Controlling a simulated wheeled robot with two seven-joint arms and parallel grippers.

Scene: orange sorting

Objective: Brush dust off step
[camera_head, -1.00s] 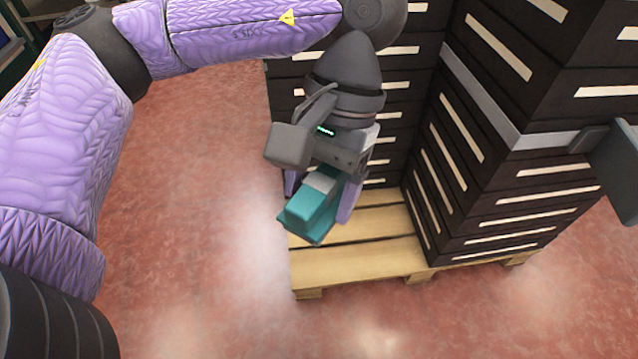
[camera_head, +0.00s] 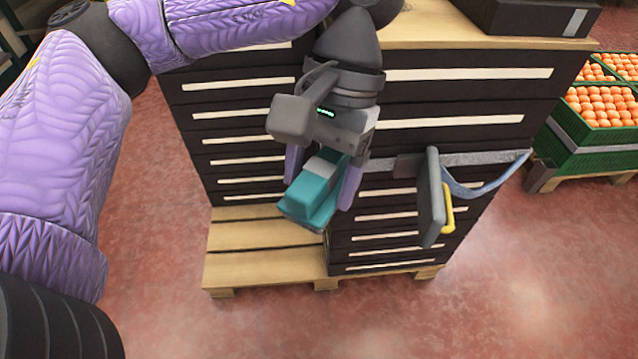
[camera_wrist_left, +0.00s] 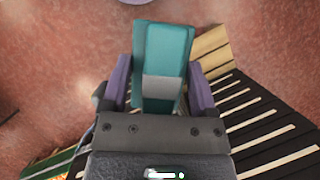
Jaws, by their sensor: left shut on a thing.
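My left gripper (camera_head: 321,180) is shut on a teal block-shaped tool (camera_head: 309,203) with a light grey band. The purple fingers sit on either side of it, and it points down and toward me. In the left wrist view the teal tool (camera_wrist_left: 163,55) lies between the two fingers. I cannot see bristles on it or tell for sure that it is a brush. It hangs in front of a stack of black crates, above a wooden pallet (camera_head: 250,270). No clear step or dust shows. My right gripper is not in view.
Black crates (camera_head: 235,110) stand stacked on the pallet. Green crates of oranges (camera_head: 600,135) stand at the right. The red floor (camera_head: 500,300) in front is clear.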

